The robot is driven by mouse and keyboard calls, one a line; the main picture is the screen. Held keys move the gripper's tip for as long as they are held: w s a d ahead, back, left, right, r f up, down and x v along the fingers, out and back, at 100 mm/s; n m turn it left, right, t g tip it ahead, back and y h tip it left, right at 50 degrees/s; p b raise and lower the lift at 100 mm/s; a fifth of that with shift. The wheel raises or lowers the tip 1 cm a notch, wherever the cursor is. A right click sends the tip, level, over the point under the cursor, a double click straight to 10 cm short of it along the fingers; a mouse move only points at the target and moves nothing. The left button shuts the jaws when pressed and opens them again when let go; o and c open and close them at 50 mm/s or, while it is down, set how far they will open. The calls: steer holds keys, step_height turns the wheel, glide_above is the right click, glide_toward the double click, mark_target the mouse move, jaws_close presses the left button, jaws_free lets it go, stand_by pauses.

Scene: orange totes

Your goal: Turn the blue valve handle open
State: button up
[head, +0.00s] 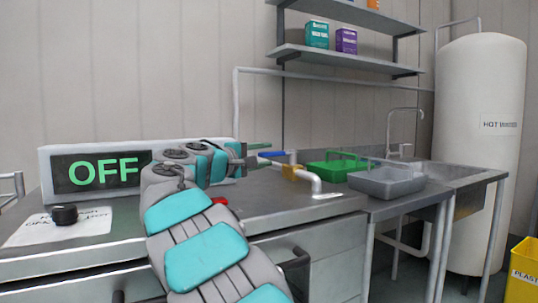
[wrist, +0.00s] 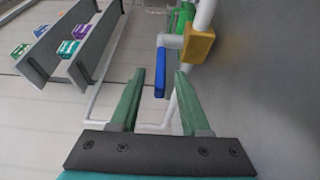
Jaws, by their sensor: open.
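The blue valve handle (head: 272,154) shows in the head view just beyond my fingertips, next to a white pipe over the steel counter. In the wrist view the blue handle (wrist: 160,72) is a narrow upright bar, joined at its upper end to a pale stem. It appears in line with the gap between my fingertips; whether it is between them in depth I cannot tell. My gripper (head: 266,155) is open, and its two green fingers also show spread apart in the wrist view (wrist: 159,77). Nothing is held. A yellow block (head: 293,172) sits on the pipe.
A green tray (head: 335,171) and grey tub (head: 388,182) are beyond the pipe (head: 316,186). Shelves (head: 340,57) hang above; a white tank (head: 478,90) stands at right.

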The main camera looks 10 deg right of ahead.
steer(key=shift+x, duration=1.15)
jaws_close()
stand_by(0.6)
